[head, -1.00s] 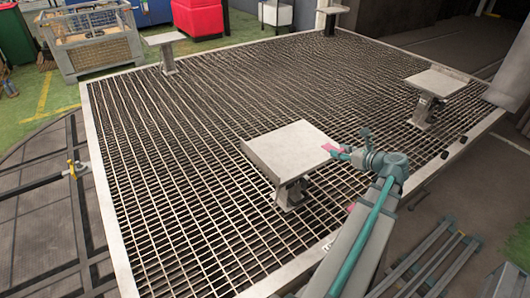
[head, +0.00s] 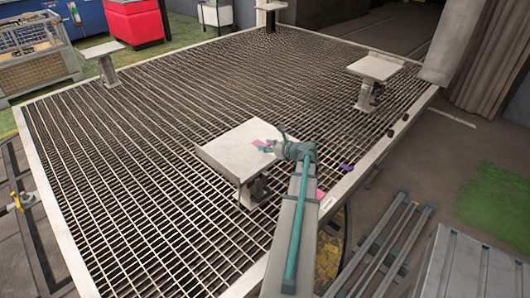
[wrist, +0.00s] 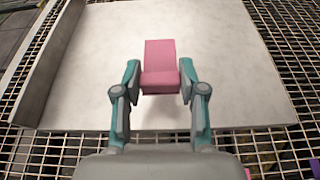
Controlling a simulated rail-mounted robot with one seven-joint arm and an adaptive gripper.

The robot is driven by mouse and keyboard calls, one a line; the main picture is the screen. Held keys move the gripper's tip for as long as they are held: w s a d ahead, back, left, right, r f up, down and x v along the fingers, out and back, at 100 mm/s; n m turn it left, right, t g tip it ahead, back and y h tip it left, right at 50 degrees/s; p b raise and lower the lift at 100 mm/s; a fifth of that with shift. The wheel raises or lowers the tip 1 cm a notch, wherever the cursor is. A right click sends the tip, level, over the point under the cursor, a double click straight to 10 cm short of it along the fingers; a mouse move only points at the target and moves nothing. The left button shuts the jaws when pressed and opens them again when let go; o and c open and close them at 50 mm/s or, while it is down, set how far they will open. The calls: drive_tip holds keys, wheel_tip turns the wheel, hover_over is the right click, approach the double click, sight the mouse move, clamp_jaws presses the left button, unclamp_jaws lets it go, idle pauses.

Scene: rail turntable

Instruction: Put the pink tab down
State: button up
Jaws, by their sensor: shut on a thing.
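My gripper (head: 270,147) is shut on the pink tab (wrist: 160,55), a small block with a stepped shape, gripped at its near end between the teal fingers (wrist: 160,80). The tab also shows in the head view (head: 260,142). It is over the right part of the nearest pale square plate (head: 230,152), which stands on a post. In the wrist view the plate (wrist: 90,75) lies behind and below the tab, with a raised lip along its left side. I cannot tell whether the tab touches the plate.
A purple piece (head: 346,168) and another pink piece (head: 321,194) lie near the right edge of the grating (head: 130,170). Other pale plates on posts stand at the right (head: 376,66), far left (head: 102,50) and back (head: 271,5).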

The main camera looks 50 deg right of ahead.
sight(265, 157)
drive_tip(key=shift+w+d+f, duration=0.2)
drive_tip(key=shift+w+f, duration=0.3)
drive_tip(key=shift+f, duration=1.75)
drive_tip(key=shift+f, duration=0.2)
drive_tip(key=o, duration=1.1)
drive_tip(key=shift+r, duration=0.1)
drive_tip(key=shift+r, duration=0.15)
drive_tip(key=b+v, duration=0.1)
drive_tip(key=v, duration=1.1)
